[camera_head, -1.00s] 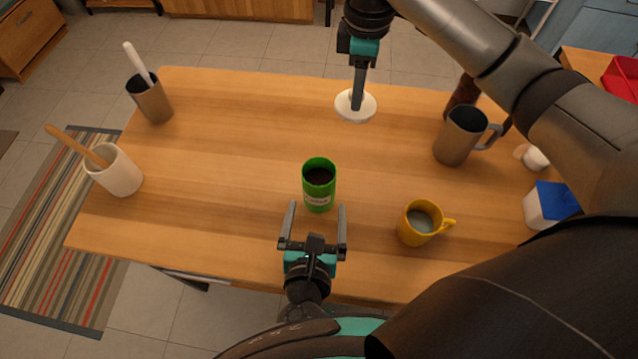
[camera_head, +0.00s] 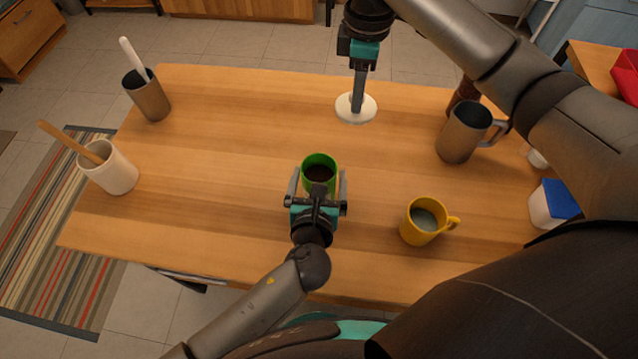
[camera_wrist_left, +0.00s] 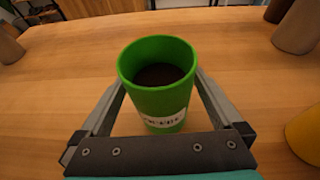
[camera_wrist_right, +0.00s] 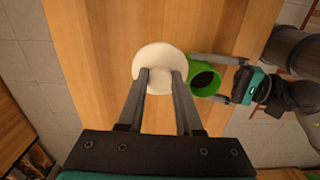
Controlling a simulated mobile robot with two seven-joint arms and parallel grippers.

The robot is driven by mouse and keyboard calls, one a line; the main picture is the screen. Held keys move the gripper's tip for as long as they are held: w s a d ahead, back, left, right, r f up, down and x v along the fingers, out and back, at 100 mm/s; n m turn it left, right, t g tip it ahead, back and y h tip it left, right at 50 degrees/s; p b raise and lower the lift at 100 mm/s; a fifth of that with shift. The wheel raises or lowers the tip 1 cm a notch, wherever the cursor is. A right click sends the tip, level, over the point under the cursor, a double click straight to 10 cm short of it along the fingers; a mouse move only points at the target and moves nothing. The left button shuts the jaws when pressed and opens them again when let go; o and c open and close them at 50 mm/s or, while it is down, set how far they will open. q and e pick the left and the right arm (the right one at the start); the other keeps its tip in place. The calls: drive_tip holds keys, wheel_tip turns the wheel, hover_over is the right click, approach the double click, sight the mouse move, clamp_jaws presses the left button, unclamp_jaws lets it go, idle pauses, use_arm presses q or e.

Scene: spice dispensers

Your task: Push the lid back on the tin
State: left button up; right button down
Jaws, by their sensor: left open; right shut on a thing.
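The green tin (camera_head: 320,167) stands upright and open in the middle of the table, with dark contents and a pale label that shows in the left wrist view (camera_wrist_left: 160,90). My left gripper (camera_head: 318,180) is open, its fingers on either side of the tin, and no clear grip shows. The white round lid (camera_head: 367,110) is at the far side of the table. My right gripper (camera_head: 357,98) is shut on the lid from above; the right wrist view shows the lid (camera_wrist_right: 160,62) between its fingertips. I cannot tell whether the lid touches the table.
A yellow mug (camera_head: 424,222) stands right of the tin. A metal mug (camera_head: 460,135) and a blue-lidded white box (camera_head: 548,203) are farther right, near my right arm. A white crock (camera_head: 112,172) and a metal cup (camera_head: 150,98) stand at the left. The table between is clear.

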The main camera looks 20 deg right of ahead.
use_arm(q)
drive_tip(key=x, duration=0.2)
drive_tip(key=shift+w+d+f+b, duration=0.15)
drive_tip(key=shift+w+b, duration=0.15)
use_arm(e)
drive_tip(key=shift+f, duration=0.5)
use_arm(q)
drive_tip(key=c, duration=1.4)
use_arm(e)
drive_tip(key=shift+r, duration=0.1)
